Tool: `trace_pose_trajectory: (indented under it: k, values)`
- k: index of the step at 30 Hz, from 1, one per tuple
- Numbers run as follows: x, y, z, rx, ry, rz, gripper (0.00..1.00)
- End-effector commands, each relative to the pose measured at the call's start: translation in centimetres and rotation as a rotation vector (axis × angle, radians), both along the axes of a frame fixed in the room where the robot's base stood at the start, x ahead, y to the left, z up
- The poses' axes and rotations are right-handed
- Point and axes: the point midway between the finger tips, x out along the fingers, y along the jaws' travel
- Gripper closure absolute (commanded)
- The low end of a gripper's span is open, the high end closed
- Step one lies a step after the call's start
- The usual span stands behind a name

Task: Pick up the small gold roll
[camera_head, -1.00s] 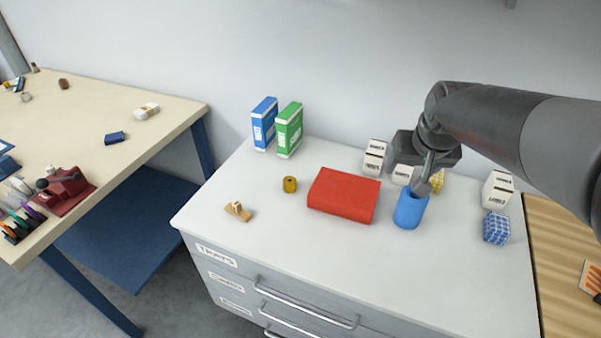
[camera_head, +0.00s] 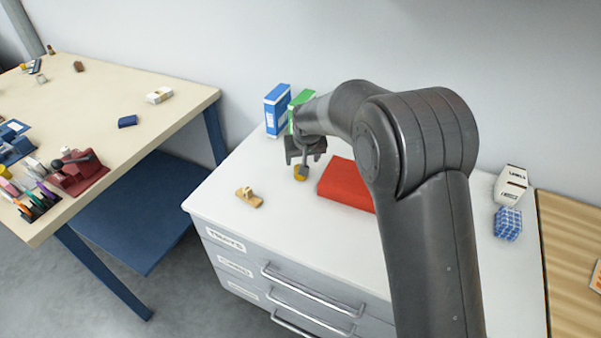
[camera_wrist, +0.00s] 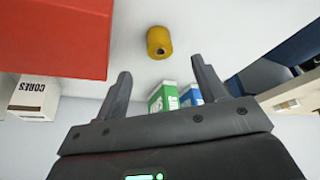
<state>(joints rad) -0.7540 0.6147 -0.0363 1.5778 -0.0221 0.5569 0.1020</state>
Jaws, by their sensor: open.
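The small gold roll (camera_head: 299,174) stands on the white top of the drawer cabinet (camera_head: 232,189), left of the red box (camera_head: 345,183). In the head view my gripper (camera_head: 304,166) is over the roll and partly covers it. In the wrist view the gold roll (camera_wrist: 159,42) is beyond the fingertips, roughly centred between them sideways, with a dark hole at its end. My gripper (camera_wrist: 161,72) is open there, with nothing between its two fingers. The roll and the fingers look apart.
A blue box (camera_head: 276,108) and a green box (camera_head: 300,100) stand behind my gripper. A small wooden piece (camera_head: 248,197) lies front left on the cabinet. A white box (camera_head: 510,185) and a blue checked block (camera_head: 507,223) are at the right. A white CORES box shows in the wrist view (camera_wrist: 36,97).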

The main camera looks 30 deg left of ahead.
Motion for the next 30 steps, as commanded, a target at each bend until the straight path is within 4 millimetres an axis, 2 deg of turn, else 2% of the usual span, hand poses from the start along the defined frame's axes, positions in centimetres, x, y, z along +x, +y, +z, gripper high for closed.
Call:
trace_pose_trajectory:
  k: [9,17,25,30]
  values:
    - [1.3,1.1,-4.1,-0.002,0.002,0.001,0.35]
    - [2.1,1.5,-5.6,-0.001,0.001,0.001,0.35]
    - [3.6,2.4,-8.7,-0.002,0.002,0.000,0.35]
    - [4.0,2.6,-9.6,-0.001,0.002,0.000,0.35]
